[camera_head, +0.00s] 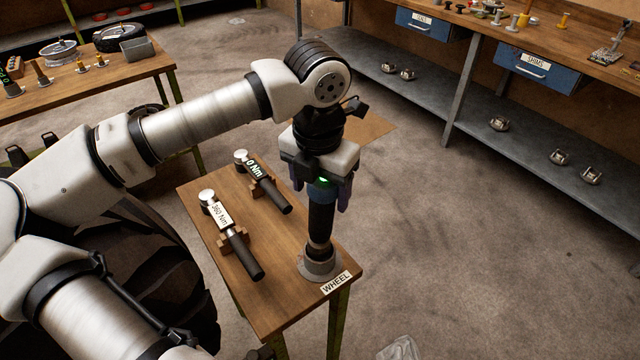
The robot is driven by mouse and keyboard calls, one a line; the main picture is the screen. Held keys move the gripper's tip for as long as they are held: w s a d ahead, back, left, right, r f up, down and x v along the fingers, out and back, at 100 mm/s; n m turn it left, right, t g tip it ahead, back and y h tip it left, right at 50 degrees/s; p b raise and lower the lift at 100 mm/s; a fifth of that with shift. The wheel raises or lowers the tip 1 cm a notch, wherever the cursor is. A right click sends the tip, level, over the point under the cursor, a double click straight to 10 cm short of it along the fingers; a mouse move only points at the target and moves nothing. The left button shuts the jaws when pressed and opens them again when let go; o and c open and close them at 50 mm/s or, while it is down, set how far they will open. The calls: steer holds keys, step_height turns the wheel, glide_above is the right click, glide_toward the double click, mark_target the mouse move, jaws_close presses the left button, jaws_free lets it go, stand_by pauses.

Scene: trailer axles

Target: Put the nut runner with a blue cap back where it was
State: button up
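The nut runner (321,218) stands upright, with a dark body and a blue band near its top. Its lower end is in a round grey holder (318,266) at the front right corner of a small wooden table, behind the "WHEEL" label. My gripper (321,200) points down over the nut runner's top, with one dark finger on each side of it. The fingers look spread wide, with a thin gap at the left one. Contact on the right side is hard to tell. The very top of the nut runner is hidden by my gripper.
On the small table (238,275) lie two torque wrenches in wooden cradles, one reading "360 Nm" (222,215) and one "0 Nm" (255,171). A workbench (560,45) with blue drawers and a lower shelf runs along the right. Another table (140,75) stands back left. Floor right of the small table is mostly clear.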

steer(key=r+b, duration=0.1)
steer(key=r, duration=0.7)
steer(key=s+r+b, duration=0.1)
steer(key=r, duration=0.3)
steer(key=shift+a+r+b, duration=0.1)
steer(key=shift+r+b, duration=0.2)
steer(key=shift+f, duration=0.1)
